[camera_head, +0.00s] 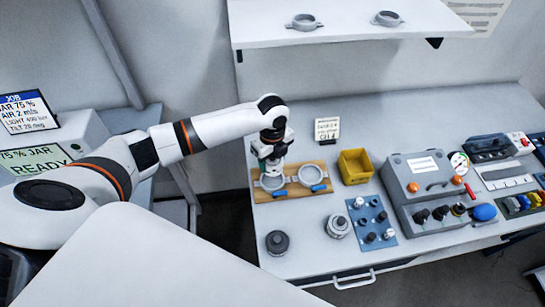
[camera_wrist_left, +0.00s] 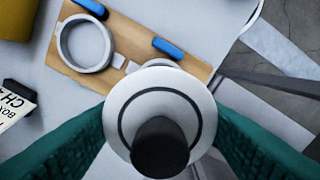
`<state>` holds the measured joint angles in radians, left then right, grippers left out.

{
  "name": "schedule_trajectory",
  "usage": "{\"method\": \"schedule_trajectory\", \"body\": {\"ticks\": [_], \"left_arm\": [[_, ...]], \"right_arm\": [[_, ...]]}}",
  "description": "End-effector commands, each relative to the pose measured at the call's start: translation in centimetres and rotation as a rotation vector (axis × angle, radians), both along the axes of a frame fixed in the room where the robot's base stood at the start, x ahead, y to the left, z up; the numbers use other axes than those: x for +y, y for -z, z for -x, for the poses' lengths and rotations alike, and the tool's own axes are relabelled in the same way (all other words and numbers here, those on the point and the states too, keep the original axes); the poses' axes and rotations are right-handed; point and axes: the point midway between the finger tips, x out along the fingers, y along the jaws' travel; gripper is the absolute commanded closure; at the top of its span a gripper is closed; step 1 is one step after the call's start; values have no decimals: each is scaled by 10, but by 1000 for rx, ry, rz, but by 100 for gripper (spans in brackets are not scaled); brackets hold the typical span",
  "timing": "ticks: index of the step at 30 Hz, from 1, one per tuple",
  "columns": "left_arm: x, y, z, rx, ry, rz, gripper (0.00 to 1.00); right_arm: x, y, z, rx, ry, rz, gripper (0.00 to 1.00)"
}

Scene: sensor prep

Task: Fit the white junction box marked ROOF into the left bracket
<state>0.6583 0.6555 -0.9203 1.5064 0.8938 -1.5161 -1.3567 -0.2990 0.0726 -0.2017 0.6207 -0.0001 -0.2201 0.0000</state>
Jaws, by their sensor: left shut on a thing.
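My left gripper (camera_head: 270,158) is over the left bracket (camera_head: 271,184) at the left end of a wooden board. In the left wrist view its green fingers are shut on a round white junction box (camera_wrist_left: 119,115) with a dark ring and a black stub. The box hides most of the bracket ring (camera_wrist_left: 160,62) under it, so I cannot tell if it is seated. No ROOF mark shows. The right bracket (camera_head: 310,175) is an empty grey ring; it also shows in the left wrist view (camera_wrist_left: 64,42). Each bracket has a blue lever. My right gripper is not in view.
A dark round unit (camera_head: 277,242) and a pale one (camera_head: 338,226) stand at the front. A yellow bin (camera_head: 355,166), a blue mat (camera_head: 386,236) with small parts and a grey control box (camera_head: 410,205) stand right. A sign (camera_head: 327,130) stands behind the board (camera_head: 325,192).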

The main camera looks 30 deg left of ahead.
Motion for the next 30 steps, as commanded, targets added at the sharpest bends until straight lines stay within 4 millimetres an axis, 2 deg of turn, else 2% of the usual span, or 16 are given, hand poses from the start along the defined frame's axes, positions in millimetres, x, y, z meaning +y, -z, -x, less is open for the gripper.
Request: {"method": "schedule_trajectory", "body": {"ticks": [16,24,30], "left_arm": [[1,39,0,-1,-3,-1,59],[0,53,0,0,-2,0,59],[0,54,0,0,-2,0,59]], "right_arm": [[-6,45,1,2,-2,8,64],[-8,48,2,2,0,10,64],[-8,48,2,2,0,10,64]]}}
